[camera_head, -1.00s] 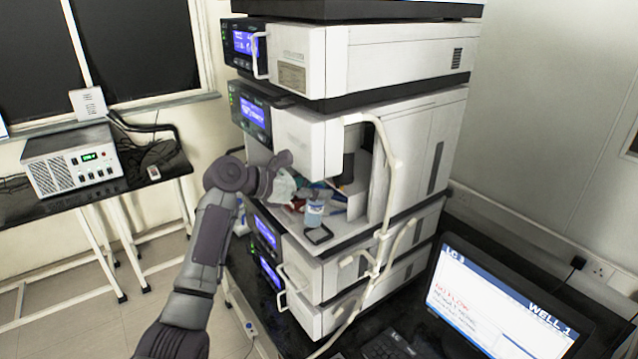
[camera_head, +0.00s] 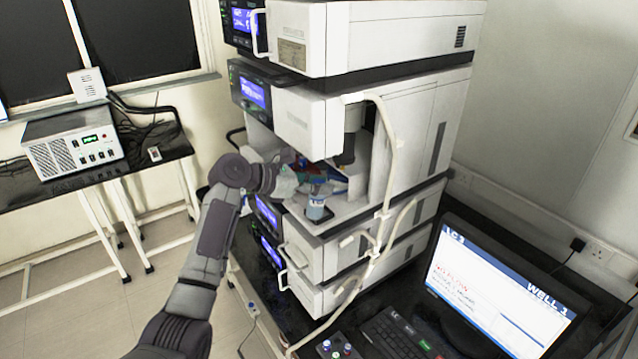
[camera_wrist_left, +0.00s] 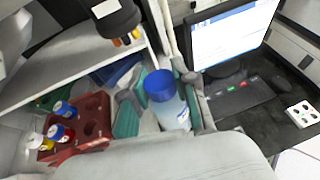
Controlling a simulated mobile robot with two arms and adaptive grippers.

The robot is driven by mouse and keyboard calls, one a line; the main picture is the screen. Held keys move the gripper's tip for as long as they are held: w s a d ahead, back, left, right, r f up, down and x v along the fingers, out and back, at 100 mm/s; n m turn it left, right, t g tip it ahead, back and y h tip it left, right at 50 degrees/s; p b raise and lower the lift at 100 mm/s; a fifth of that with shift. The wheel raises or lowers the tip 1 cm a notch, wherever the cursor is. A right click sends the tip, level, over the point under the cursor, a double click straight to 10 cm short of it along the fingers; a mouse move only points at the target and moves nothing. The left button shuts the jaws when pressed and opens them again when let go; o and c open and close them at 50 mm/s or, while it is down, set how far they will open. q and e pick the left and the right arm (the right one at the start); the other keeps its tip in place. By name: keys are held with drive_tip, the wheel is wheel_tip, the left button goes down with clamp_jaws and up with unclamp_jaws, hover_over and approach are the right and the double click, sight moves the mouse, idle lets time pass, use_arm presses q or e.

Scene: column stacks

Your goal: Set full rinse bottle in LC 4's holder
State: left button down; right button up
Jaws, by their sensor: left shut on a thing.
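The rinse bottle (camera_head: 316,207), clear with a pale blue label, stands near the front edge of the open bay in the instrument stack. In the left wrist view the bottle (camera_wrist_left: 172,108) shows its blue cap and looks upright. My left gripper (camera_head: 304,182) reaches into the bay from the left. In the wrist view its grey and teal fingers (camera_wrist_left: 160,105) are on both sides of the bottle, shut on it. A dark holder frame is hard to make out at the bottle's base; I cannot tell whether the bottle is inside it. My right gripper is not in view.
A red rack (camera_wrist_left: 88,128) with several capped vials is beside the bottle in the bay. A dark nozzle part (camera_wrist_left: 108,18) hangs above. A white tube (camera_head: 388,150) runs down the bay's right front. A monitor (camera_head: 495,290) stands at the right.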

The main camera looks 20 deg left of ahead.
use_arm(q)
drive_tip(key=shift+w+d, duration=0.15)
drive_tip(key=shift+d, duration=0.05)
idle(0.5)
drive_tip(key=shift+w+d, duration=0.2)
drive_tip(key=shift+w, duration=0.05)
idle(1.1)
drive_tip(key=c, duration=0.8)
unclamp_jaws()
